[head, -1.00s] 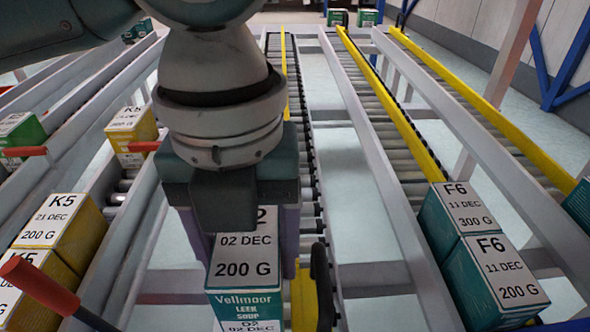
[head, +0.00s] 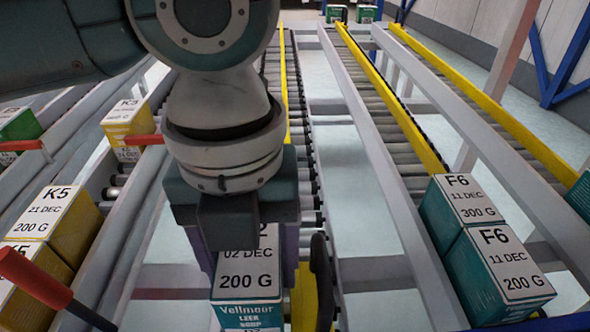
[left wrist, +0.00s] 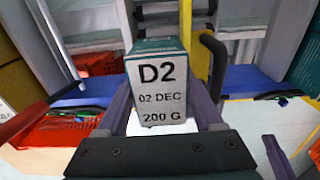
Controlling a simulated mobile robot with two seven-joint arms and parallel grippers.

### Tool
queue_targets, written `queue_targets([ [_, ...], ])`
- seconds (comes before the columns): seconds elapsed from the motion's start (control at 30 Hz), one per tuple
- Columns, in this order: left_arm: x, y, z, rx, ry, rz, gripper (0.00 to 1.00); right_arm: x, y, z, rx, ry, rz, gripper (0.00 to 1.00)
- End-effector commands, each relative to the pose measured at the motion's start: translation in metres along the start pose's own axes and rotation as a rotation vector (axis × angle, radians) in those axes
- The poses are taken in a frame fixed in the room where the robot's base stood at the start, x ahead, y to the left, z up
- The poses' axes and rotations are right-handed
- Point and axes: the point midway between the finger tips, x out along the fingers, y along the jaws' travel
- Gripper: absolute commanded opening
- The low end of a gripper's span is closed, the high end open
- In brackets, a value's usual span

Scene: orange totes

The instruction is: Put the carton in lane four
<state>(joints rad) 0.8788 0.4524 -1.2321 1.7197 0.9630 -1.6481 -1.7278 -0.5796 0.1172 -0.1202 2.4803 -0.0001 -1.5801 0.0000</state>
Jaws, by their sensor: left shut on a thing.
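The carton (head: 248,280) is teal with a white label reading 02 DEC, 200 G and Vellmoor Leek Soup on its front. My left gripper (head: 245,245) comes down from above and is shut on it, a finger at each side. In the left wrist view the carton (left wrist: 160,88) shows its D2 label between the two fingers (left wrist: 165,110). In the head view the gripper covers part of the label. The carton is in front of a roller lane (head: 304,150) with a yellow divider. I see no lane number. My right gripper is out of view.
Teal F6 cartons (head: 497,262) stand in the lane to the right. Yellow K5 cartons (head: 48,222) stand in a lane to the left. A red-tipped lever (head: 35,280) sticks up at lower left. An orange tote (left wrist: 55,130) shows in the left wrist view.

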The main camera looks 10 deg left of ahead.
Motion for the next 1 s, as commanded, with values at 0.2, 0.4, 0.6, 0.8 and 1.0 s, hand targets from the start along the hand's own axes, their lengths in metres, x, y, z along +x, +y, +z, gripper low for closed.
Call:
queue_targets([
  [0.2, 0.000, 0.000, 0.000, 0.000, -0.001, 0.000, 0.00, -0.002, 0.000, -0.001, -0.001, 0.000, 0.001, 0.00],
  [0.4, 0.000, 0.000, 0.000, 0.000, -0.001, 0.000, 0.84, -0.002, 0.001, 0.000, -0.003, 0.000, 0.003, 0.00],
  [0.6, 0.000, 0.000, 0.000, 0.000, -0.001, 0.000, 1.00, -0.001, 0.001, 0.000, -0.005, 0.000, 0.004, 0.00],
  [0.8, -0.001, 0.000, 0.000, 0.000, -0.001, 0.001, 1.00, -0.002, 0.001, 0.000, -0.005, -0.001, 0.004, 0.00],
  [1.0, -0.029, 0.000, 0.001, 0.001, -0.003, -0.001, 1.00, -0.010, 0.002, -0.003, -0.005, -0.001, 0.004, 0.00],
])
